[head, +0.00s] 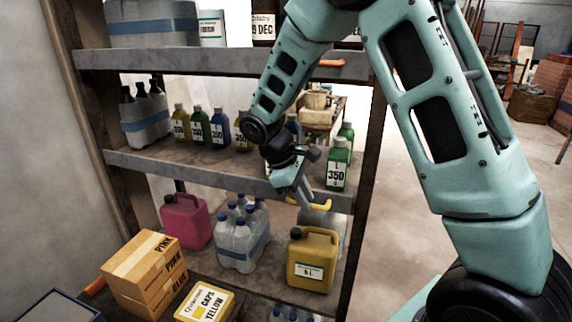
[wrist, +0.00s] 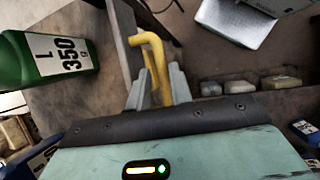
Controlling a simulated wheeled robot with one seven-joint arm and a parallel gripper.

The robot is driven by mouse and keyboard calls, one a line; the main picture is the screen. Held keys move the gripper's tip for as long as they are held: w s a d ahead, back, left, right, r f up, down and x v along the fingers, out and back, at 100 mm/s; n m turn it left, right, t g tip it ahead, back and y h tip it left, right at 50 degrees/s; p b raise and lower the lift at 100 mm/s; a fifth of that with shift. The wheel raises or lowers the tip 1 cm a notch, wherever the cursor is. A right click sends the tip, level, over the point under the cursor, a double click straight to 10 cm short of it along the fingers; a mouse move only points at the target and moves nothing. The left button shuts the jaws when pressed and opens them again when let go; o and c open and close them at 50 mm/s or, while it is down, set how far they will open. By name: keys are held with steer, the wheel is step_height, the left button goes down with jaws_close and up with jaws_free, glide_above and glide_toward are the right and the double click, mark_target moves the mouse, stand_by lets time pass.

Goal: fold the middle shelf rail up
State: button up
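The middle shelf rail (head: 190,171) is a long grey bar along the front edge of the middle shelf. It lies low, with the shelf surface and bottles showing above it. A yellow handle (head: 322,203) is at its right part; it shows bent like a hook in the wrist view (wrist: 156,62). My gripper (head: 305,200) is at this handle, in front of the rail. In the wrist view, its fingers (wrist: 158,85) flank the handle closely on both sides and look shut on it. The arm hides part of the shelf behind.
A green bottle (head: 338,165) stands close to the gripper on the middle shelf; it is large at left in the wrist view (wrist: 45,62). More bottles (head: 198,128) stand further left. A yellow canister (head: 312,262) is below the gripper. An orange handle (head: 332,62) is on the upper shelf's rail.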

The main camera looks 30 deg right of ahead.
steer(key=b+v, duration=0.2)
steer(key=v, duration=1.2)
steer(key=shift+b, duration=0.35)
steer(key=shift+w, duration=0.1)
steer(key=s+a+f+n+t+y+b, duration=0.1)
steer(key=s+a+f+y+b, duration=0.1)
steer(key=s+a+f, duration=0.4)
steer(key=s+a+f+t+y+b, duration=0.1)
steer(key=s+a+f+b, duration=0.15)
steer(key=s+a, duration=0.55)
steer(key=s+a+f+y, duration=0.1)
steer(key=s+f, duration=0.2)
steer(key=s, duration=0.3)
steer(key=s+a+f+y, duration=0.1)
steer(key=s+a+f, duration=0.1)
steer(key=s+f, duration=0.2)
steer(key=s+b, duration=0.1)
steer(key=s, duration=0.1)
steer(key=shift+s+a+f+m+t, duration=0.15)
steer(key=shift+s+a+m+t, duration=0.15)
steer(key=shift+s, duration=0.1)
